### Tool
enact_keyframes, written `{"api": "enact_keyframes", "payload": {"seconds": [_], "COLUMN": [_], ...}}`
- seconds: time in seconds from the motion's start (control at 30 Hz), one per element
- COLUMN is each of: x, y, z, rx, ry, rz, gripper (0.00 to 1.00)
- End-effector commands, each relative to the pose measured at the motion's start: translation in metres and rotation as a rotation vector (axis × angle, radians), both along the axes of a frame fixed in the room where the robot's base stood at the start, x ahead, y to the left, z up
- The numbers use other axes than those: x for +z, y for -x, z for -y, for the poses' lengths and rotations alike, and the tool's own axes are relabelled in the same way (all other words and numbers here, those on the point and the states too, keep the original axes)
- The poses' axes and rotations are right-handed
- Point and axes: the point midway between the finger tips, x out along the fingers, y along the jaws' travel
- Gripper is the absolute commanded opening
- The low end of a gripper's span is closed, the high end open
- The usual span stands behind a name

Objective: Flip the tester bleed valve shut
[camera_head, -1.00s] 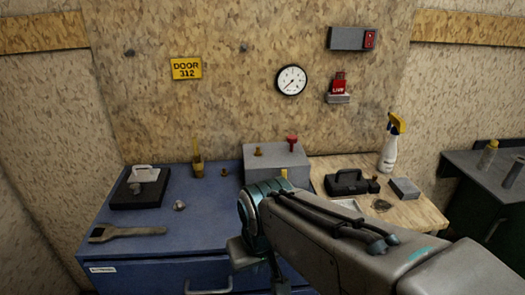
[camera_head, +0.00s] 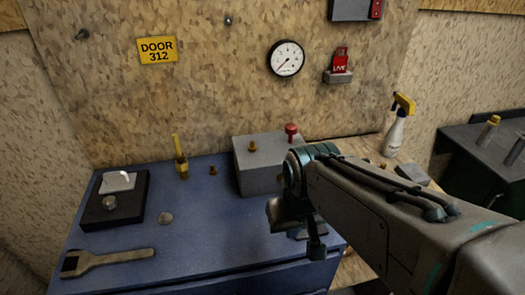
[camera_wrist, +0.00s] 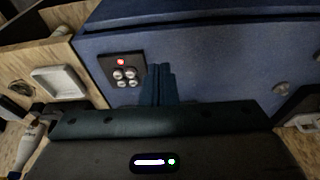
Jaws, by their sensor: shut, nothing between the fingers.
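A yellow, upright lever-like part (camera_head: 181,160) stands at the back of the blue bench top. A small brass fitting (camera_head: 213,170) is just right of it. A grey box (camera_head: 256,172) bears a brass fitting (camera_head: 253,146) and a red knob (camera_head: 291,130). I cannot tell for sure which of these is the bleed valve. A round white gauge (camera_head: 287,58) hangs on the wall above. My gripper (camera_wrist: 158,82) is shut and empty in the wrist view, over the blue cabinet; in the head view my arm covers the box's right side.
A button panel (camera_wrist: 123,70) shows in the wrist view. A spray bottle (camera_head: 396,130) stands right.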

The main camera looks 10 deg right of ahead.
Motion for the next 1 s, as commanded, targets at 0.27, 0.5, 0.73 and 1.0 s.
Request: {"api": "enact_keyframes", "payload": {"seconds": [0.27,0.5,0.73,1.0], "x": [0.045,0.084,0.100,0.103], "y": [-0.056,-0.123,-0.161,-0.168], "z": [-0.014,-0.047,-0.068,-0.072], "rx": [0.016,0.006,-0.020,-0.030], "ry": [0.141,0.290,0.358,0.373], "rz": [-0.120,-0.212,-0.239,-0.243], "gripper": [0.00,0.00,0.00,0.00]}}
